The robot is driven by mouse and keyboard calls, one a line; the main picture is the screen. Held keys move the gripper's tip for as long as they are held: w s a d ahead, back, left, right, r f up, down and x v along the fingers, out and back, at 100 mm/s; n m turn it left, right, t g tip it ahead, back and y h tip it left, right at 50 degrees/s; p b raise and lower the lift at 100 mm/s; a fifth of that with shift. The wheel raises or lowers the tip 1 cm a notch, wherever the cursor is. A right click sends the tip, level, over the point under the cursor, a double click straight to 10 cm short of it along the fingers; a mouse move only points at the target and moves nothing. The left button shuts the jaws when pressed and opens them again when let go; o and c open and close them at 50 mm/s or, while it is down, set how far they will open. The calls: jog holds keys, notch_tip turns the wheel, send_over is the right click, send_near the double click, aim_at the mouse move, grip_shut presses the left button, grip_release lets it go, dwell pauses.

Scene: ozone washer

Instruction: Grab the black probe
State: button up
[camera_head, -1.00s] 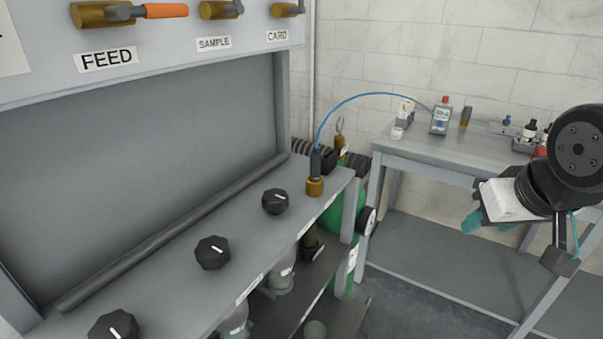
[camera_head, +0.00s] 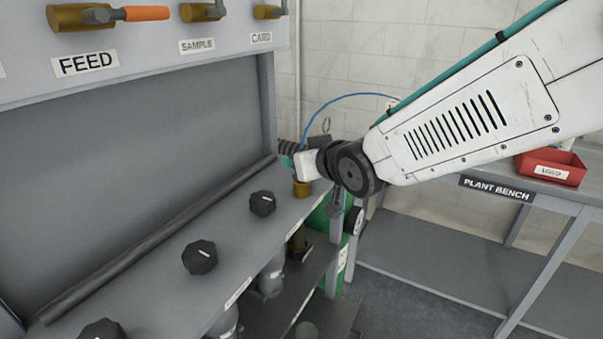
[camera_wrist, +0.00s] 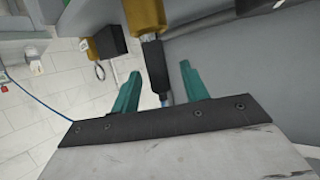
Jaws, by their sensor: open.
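The black probe (camera_wrist: 154,66) stands in a brass fitting (camera_wrist: 145,14) on the grey washer ledge, with a blue cable running from its end. In the wrist view my gripper (camera_wrist: 160,70) is open, and its two teal fingers lie on either side of the probe, with visible gaps. I cannot tell how deep the probe sits between them. In the head view my gripper (camera_head: 287,157) is at the far end of the ledge and hides the probe; the brass fitting (camera_head: 302,188) shows just below it.
Several black knobs (camera_head: 200,257) line the ledge. Brass valves labelled FEED (camera_head: 85,64), SAMPLE and CARD sit on the panel above. A green cylinder (camera_head: 331,270) stands below the ledge end. The plant bench (camera_head: 560,195) at right holds a red USED tray (camera_head: 550,167).

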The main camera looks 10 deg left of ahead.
jog(key=x, duration=0.2)
jog(key=shift+w+a+f, duration=0.15)
jog(key=shift+w+f, duration=0.05)
grip_shut()
jog(key=shift+r, duration=0.15)
